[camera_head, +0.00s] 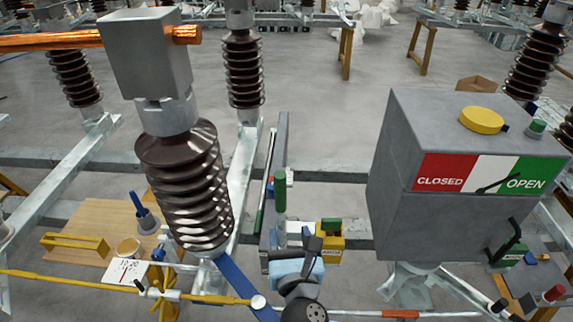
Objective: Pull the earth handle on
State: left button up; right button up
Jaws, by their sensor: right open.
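A green upright grip (280,192) on a pale post stands just right of the large brown insulator; it looks like the earth handle. A yellow block (330,256) with a green top and a small label stands to its right; the label is too small to read surely. My right gripper (297,250) comes in from the bottom centre, low in front of the green grip and left of the yellow block. It is open, and its fingers are below the green part. It partly hides the handle's base, and contact there cannot be told. My left gripper is not in view.
A grey cabinet (418,215) with a CLOSED/OPEN plate (487,174) stands at right. The brown insulator (188,190) and a blue bar (243,288) are close on the left. Grey beams cross behind.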

aim_at(281, 197)
jog(key=shift+n, duration=0.3)
jog(key=w+a, duration=0.1)
jog(key=w, duration=0.3)
jog(key=w+a+p, duration=0.1)
jog(key=w, duration=0.3)
jog(key=w+a+r+p, duration=0.1)
jog(key=w, duration=0.3)
jog(key=shift+w+f, duration=0.1)
jog(key=shift+w, duration=0.55)
grip_shut()
